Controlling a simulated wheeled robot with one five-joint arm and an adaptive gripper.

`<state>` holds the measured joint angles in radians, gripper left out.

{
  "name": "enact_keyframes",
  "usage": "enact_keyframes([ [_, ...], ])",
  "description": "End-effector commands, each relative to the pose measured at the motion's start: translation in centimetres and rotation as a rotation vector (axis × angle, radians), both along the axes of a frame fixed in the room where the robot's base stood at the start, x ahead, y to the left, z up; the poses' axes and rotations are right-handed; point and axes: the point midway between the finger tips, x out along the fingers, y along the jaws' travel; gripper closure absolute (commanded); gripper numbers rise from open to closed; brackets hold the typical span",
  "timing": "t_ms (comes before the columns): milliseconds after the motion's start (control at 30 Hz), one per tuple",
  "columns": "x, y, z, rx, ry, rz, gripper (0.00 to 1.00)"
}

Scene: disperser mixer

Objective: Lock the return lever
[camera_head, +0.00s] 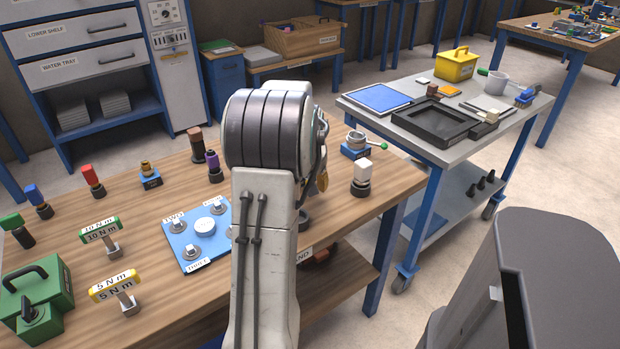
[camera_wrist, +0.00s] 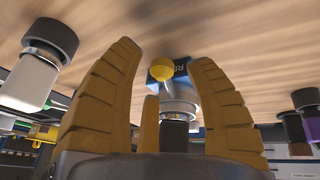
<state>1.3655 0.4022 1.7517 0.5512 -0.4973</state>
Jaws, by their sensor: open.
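In the wrist view, turned upside down, a lever with a yellow ball knob (camera_wrist: 160,68) stands between my fingers. Behind it is a blue base (camera_wrist: 178,69) with a partly readable label starting "RE", and a pale round body (camera_wrist: 180,104). This appears to be the return lever. My gripper (camera_wrist: 165,55) is open, with its yellow fingers on either side of the knob. I cannot tell whether any finger touches it. In the head view my arm hides this lever, and only a bit of a yellow finger (camera_head: 321,184) shows.
A white-topped black knob (camera_head: 362,178) stands to the right, with a green-knobbed lever (camera_head: 383,146) behind it. A purple-topped part (camera_head: 213,166) and a blue panel (camera_head: 186,250) are left of my arm. A grey cart (camera_head: 420,162) stands beyond the wooden bench (camera_head: 150,220).

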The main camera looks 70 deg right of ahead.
Motion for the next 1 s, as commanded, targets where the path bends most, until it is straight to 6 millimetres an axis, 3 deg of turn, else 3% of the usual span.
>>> enact_keyframes([
  [133,0.0,0.0,0.02,0.0,0.0,0.0,0.49],
  [700,0.0,-0.01,0.06,-0.001,0.0,0.0,0.99],
  [1000,-0.14,0.13,0.04,-0.002,-0.003,-0.007,1.0],
])
